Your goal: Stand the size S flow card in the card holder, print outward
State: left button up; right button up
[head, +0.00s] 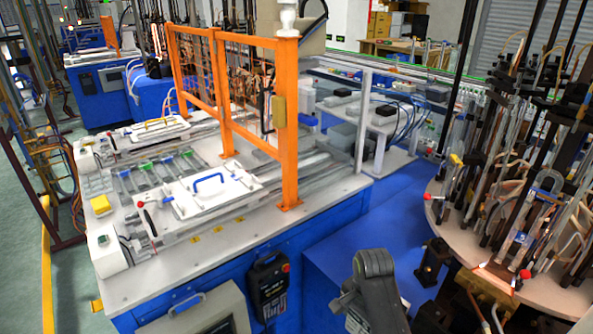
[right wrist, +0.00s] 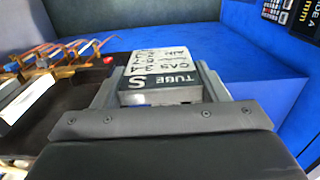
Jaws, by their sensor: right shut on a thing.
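The size S flow card (right wrist: 160,72) is a pale block-like card with dark print and a dark band reading "TUBE" and "S". My right gripper (right wrist: 162,88) is shut on it, with one finger at each side in the right wrist view. The printed face shows to the wrist camera, with its lettering turned. In the head view my dark grey right wrist (head: 374,268) is at the bottom, right of centre, and hides most of what is below it. I cannot make out the card holder for certain. My left gripper is not in view.
A white-topped workbench (head: 330,190) with orange guard posts (head: 287,120) stands left of my right wrist. A black pendant (head: 270,287) hangs on its blue front. A round table (head: 440,215) with glass tubes and burners is at the right. Copper pipes (right wrist: 45,58) show at left in the wrist view.

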notch_tip(320, 180, down, 10)
jog(key=b, duration=0.7)
jog(key=shift+f, duration=0.2)
jog(key=shift+a, duration=0.1)
